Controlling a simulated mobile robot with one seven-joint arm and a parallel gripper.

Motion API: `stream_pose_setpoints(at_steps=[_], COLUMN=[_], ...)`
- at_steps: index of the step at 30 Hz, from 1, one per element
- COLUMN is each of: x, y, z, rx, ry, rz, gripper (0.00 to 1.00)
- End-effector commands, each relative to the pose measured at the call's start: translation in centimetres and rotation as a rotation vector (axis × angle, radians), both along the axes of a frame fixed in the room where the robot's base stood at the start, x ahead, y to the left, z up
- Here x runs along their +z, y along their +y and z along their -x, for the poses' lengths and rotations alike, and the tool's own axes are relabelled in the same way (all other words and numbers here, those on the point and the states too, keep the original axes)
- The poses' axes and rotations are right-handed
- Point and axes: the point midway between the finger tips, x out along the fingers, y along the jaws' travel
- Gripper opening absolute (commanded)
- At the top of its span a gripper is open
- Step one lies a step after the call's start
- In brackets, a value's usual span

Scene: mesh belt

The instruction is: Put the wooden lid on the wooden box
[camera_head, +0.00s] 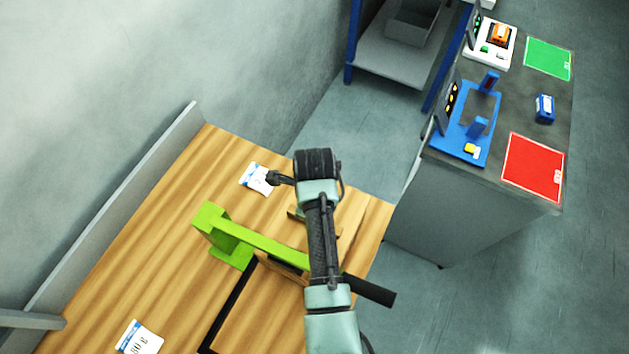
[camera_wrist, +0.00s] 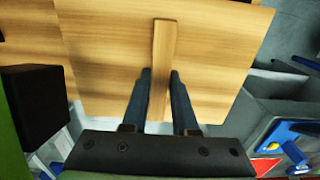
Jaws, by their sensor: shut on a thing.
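The wooden lid (camera_wrist: 215,50) is a flat, light-brown board with a raised wooden strip as its handle (camera_wrist: 161,45). It fills the upper middle of the wrist view. My gripper (camera_wrist: 160,76) is shut on this handle, with one dark finger on each side. In the head view my arm covers the gripper and most of what is under it. A wooden panel with a dark edge (camera_head: 262,310) shows at the lower middle beside my arm. I cannot tell whether it is the wooden box, and no box opening shows clearly.
A green bracket-shaped thing (camera_head: 265,243) stands on the wooden table (camera_head: 150,250) close to my arm. White labelled packets lie at the back (camera_head: 258,179) and front (camera_head: 140,338). A grey bench with a red mat (camera_head: 533,167) stands right. A black block (camera_wrist: 35,105) is left of the gripper.

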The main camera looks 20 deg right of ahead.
Motion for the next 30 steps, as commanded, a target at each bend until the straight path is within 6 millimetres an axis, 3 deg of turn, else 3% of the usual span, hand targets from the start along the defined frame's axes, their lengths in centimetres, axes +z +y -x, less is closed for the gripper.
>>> stream_pose_setpoints(at_steps=[2, 3, 8, 20, 25, 30], x=[-0.1, -0.1, -0.1, 0.3, 2.6, 6.7], y=[0.0, 0.0, 0.0, 0.0, 0.0, 0.0], z=[0.0, 0.0, 0.0, 0.0, -0.1, -0.2], rx=[0.0, 0.0, 0.0, 0.0, 0.0, 0.0], ry=[-0.001, -0.001, -0.001, 0.0, -0.005, -0.009], rz=[0.0, 0.0, 0.001, 0.0, 0.001, 0.002], gripper=[0.0, 0.32, 0.61, 0.62, 0.62, 0.62])
